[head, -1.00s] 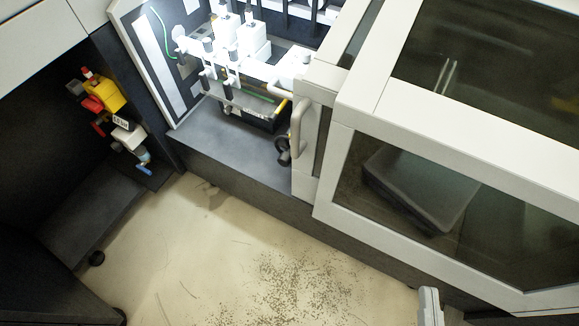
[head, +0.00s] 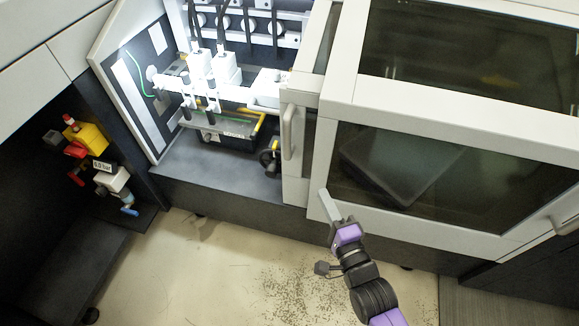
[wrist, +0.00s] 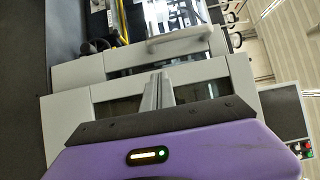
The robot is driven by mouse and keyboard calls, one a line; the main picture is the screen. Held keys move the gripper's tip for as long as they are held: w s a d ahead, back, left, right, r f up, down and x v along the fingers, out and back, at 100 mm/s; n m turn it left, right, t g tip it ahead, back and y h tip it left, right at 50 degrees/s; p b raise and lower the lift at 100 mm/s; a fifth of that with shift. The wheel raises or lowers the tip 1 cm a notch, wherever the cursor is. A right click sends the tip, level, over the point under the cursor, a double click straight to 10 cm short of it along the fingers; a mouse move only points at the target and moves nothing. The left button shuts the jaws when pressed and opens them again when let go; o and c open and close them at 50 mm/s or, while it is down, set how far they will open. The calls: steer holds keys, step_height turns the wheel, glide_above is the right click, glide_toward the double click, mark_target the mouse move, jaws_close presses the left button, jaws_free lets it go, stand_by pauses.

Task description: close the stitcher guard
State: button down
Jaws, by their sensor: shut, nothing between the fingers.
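The stitcher guard (head: 311,100) is a light grey framed sliding panel with dark windows and a vertical bar handle (head: 289,132) on its left edge. It stands open, and the stitching heads (head: 212,70) to its left are exposed. In the wrist view the handle (wrist: 180,41) lies across, above the guard's frame. My gripper (head: 325,196) is below and to the right of the handle, in front of the grey frame, apart from the handle. Its fingers (wrist: 157,92) are together and empty in the wrist view, pointing towards the handle.
A fixed windowed cover (head: 430,165) fills the right, with another handle (head: 566,226) at its far right. A yellow and red air valve unit (head: 85,140) hangs in the dark recess at left. The floor (head: 215,265) in front is clear apart from scattered specks.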

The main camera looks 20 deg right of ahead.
steer(key=w+a+p, duration=0.2)
steer(key=w, duration=1)
steer(key=shift+w+p, duration=0.4)
steer(key=shift+a, duration=0.15)
